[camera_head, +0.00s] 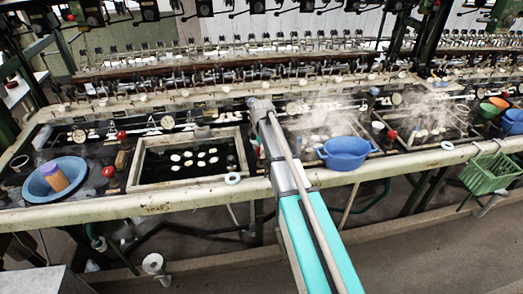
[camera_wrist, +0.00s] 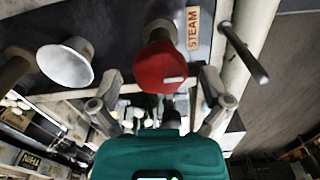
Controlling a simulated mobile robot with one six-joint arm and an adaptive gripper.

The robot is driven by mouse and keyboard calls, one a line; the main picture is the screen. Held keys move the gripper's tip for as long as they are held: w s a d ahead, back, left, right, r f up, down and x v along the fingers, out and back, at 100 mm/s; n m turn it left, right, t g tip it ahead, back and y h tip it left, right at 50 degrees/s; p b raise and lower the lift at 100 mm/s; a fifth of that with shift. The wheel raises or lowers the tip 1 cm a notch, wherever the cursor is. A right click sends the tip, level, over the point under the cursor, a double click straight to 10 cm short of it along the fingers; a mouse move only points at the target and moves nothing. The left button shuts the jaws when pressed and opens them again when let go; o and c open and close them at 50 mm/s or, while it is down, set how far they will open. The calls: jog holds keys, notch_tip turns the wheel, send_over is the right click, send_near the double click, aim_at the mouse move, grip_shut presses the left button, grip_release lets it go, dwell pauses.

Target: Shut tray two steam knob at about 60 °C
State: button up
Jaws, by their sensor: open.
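The red steam knob (camera_wrist: 163,68) is in the upper middle of the wrist view, with a short white mark on its face and a STEAM label (camera_wrist: 193,28) beside it. My gripper (camera_wrist: 161,82) is open, with one finger on each side of the knob's near edge. I cannot tell whether either finger touches it. In the head view my arm hides much of the panel around the gripper. A basin (camera_head: 190,186) with several pale cocoons in dark water lies left of my arm. No temperature reading is legible.
A blue tub (camera_head: 344,153) sits close right of my arm. Steam rises over the right basins. A green basket (camera_head: 490,174) hangs at far right.

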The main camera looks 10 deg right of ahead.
jog(key=n, duration=0.3)
jog(key=shift+n, duration=0.4)
notch_tip(320, 180, up, 14)
jog(key=p, duration=1.4)
jog(key=s+f+m+b, duration=0.7)
jog(key=s+m, duration=0.3)
jog(key=s, duration=0.3)
jog(key=s+f+m+b, duration=0.6)
jog(key=s+m, duration=0.4)
jog(key=s, duration=0.3)
jog(key=shift+f+m+b, duration=0.3)
jog(key=shift+f+b, duration=0.1)
jog(key=shift+f, duration=0.05)
jog(key=shift+s+a, duration=0.1)
dwell(0.6)
